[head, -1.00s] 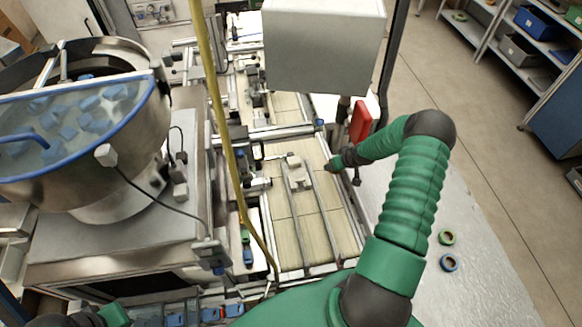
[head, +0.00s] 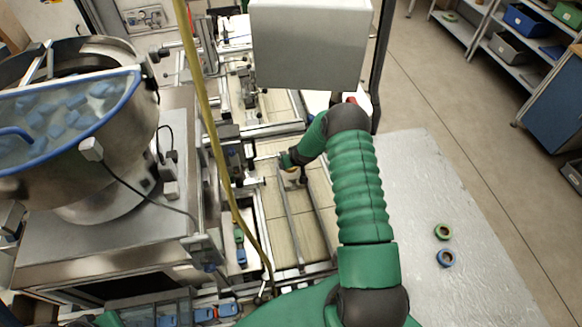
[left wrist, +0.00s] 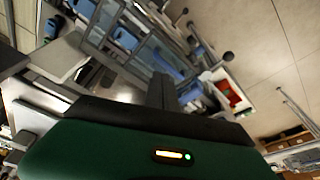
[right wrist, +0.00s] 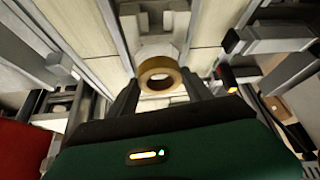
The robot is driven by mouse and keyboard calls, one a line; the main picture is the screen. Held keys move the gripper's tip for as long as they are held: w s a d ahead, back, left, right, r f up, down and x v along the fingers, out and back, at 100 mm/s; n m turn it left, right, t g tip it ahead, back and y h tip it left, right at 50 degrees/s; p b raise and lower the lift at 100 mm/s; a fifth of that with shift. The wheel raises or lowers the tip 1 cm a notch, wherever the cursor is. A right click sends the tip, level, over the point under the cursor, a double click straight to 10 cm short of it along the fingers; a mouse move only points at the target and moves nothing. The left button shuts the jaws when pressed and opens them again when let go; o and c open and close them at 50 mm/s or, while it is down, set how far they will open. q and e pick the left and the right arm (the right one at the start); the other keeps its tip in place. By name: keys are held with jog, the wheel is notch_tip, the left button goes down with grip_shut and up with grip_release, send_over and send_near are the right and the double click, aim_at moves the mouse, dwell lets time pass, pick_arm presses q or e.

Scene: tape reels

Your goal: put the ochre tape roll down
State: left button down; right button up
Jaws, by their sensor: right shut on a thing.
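The ochre tape roll (right wrist: 158,64) is a ring held between the fingertips of my right gripper (right wrist: 160,84) in the right wrist view. Behind it is a pale block-like fixture (right wrist: 155,40) on the conveyor. Whether the roll touches the fixture I cannot tell. In the head view my right gripper (head: 287,163) is over the conveyor, by the same fixture, and my arm hides part of it. My left gripper (left wrist: 165,88) appears shut and empty in the left wrist view, with blue parts beyond it.
A grey box (head: 308,45) stands above the conveyor (head: 277,235). A yellow cable (head: 200,90) hangs to the left. A metal bowl feeder (head: 110,170) stands at left.

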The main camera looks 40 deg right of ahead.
pick_arm(q)
jog(key=shift+s+f, duration=0.1)
jog(key=shift+f, duration=0.5)
pick_arm(e)
notch_tip(320, 180, down, 2)
pick_arm(q)
jog(key=shift+r, duration=0.1)
pick_arm(e)
jog(key=shift+w, duration=0.15)
pick_arm(q)
jog(key=shift+w+d, duration=0.15)
jog(key=shift+w, duration=0.15)
pick_arm(e)
jog(key=shift+w+d+f, duration=0.1)
pick_arm(q)
jog(key=shift+s+f+b, duration=0.2)
jog(key=shift+f+b, duration=0.55)
pick_arm(e)
jog(key=shift+f, duration=0.45)
pick_arm(q)
jog(key=shift+w, duration=0.1)
pick_arm(e)
jog(key=o, duration=1.4)
pick_arm(q)
jog(key=shift+r, duration=0.1)
pick_arm(e)
jog(key=shift+o, duration=0.4)
jog(key=shift+f, duration=0.1)
pick_arm(q)
jog(key=shift+d, duration=0.1)
